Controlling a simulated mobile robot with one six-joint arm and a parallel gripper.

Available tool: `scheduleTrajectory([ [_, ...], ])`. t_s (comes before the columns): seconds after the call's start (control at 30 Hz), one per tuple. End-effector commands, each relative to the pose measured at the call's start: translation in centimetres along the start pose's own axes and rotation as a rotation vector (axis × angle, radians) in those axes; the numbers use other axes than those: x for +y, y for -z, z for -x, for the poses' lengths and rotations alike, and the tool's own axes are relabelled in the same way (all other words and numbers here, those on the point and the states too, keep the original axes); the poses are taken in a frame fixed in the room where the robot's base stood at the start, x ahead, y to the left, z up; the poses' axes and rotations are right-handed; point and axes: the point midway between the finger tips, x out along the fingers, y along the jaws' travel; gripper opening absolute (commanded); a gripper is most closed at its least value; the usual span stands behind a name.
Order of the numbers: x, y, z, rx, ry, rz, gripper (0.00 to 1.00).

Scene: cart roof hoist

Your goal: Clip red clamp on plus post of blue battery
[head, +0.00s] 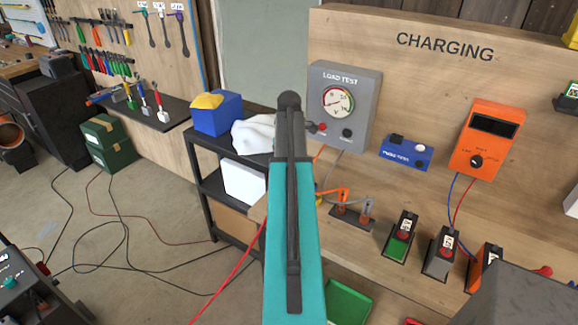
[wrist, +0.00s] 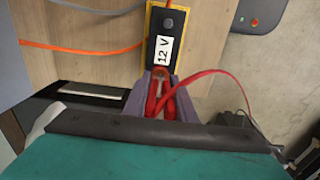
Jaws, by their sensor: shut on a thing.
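In the wrist view my gripper (wrist: 162,80) is shut on the red clamp (wrist: 153,98), whose red cable (wrist: 205,74) loops away to the right. Just beyond the fingertips is a black-topped block (wrist: 153,50) with a white "12 V" label, a yellow edge and a small round grey knob. I cannot tell whether the clamp touches it. No plus mark is readable, and I cannot identify a blue battery for certain. In the head view my arm hides the gripper and clamp; a red cable (head: 237,271) hangs left of the arm.
A green-bodied battery (head: 397,246), a grey one (head: 437,265) and an orange one (head: 474,280) stand at right. The load tester (head: 360,85) and blue fuse tester (head: 417,153) are on the board. A blue box (head: 226,116) sits on the black shelf. Cables cross the floor.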

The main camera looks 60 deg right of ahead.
Motion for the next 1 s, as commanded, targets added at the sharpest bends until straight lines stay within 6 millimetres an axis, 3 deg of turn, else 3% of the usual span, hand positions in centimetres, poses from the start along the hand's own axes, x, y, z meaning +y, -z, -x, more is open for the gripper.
scheduleTrajectory([
  [0.2, 0.0, 0.0, -0.4, 0.000, 0.000, 0.000, 0.00],
  [0.23, 0.0, 0.0, -0.4, 0.000, 0.000, 0.000, 0.27],
  [0.37, 0.0, 0.0, -0.3, 0.000, 0.000, 0.000, 0.46],
  [0.77, 0.0, 0.0, -0.2, 0.000, 0.000, 0.000, 0.46],
  [1.0, 0.1, 0.1, 1.1, 0.001, -0.001, 0.000, 0.46],
])
